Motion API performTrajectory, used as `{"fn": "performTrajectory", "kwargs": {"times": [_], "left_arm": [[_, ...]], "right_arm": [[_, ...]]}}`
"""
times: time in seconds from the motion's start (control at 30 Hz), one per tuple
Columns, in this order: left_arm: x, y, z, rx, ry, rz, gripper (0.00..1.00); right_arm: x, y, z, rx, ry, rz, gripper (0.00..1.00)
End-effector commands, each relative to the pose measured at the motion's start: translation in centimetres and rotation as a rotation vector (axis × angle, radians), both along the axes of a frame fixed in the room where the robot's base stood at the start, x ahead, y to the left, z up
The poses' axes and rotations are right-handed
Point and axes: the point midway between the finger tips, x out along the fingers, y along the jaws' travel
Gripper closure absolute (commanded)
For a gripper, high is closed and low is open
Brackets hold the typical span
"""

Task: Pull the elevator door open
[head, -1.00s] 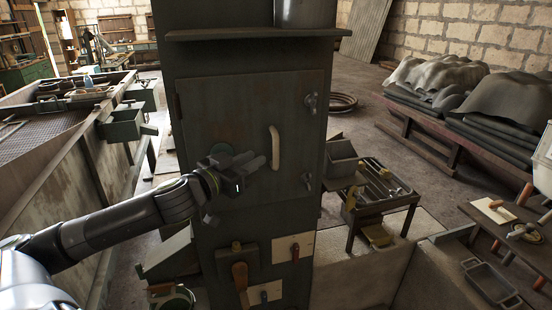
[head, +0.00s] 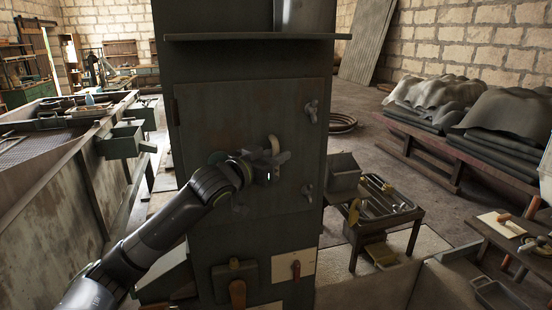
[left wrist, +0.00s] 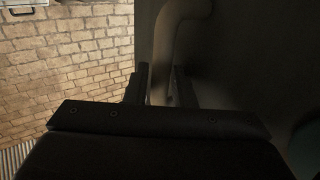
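The elevator door (head: 225,115) is a dark metal panel on the front of a tall dark housing. It looks closed, flush with its frame. Its pale curved handle (head: 274,145) stands upright on the right half of the door, partly hidden by my gripper. My left gripper (head: 275,160) is at the handle, reaching in from the lower left. In the left wrist view the handle (left wrist: 168,50) runs down between the two fingers (left wrist: 160,88), which sit close on both sides of it and look shut on it. My right gripper is not in view.
Two latches, upper (head: 312,110) and lower (head: 307,193), sit at the door's right edge. A shelf (head: 250,37) juts out above. A metal trough (head: 60,190) stands left, a small tool table (head: 385,210) right. Levers (head: 237,290) are below the door.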

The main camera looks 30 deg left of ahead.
Motion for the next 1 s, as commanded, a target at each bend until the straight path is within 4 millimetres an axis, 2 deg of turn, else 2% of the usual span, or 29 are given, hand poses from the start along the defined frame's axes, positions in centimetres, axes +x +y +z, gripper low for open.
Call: {"fn": "performTrajectory", "kwargs": {"times": [0.27, 0.43, 0.77, 1.0], "left_arm": [[0.1, 0.0, 0.0, -0.001, 0.000, 0.000, 0.78], [0.1, 0.0, 0.0, 0.000, 0.000, 0.000, 1.00], [0.0, -0.1, 0.0, 0.001, 0.000, -0.004, 1.00], [-1.0, -0.8, 0.1, 0.005, 0.001, -0.062, 1.00]], "right_arm": [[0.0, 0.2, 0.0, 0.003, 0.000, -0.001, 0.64], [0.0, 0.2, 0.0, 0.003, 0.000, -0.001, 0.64], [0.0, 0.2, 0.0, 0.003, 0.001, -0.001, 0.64], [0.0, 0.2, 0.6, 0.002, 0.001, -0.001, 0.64]]}}
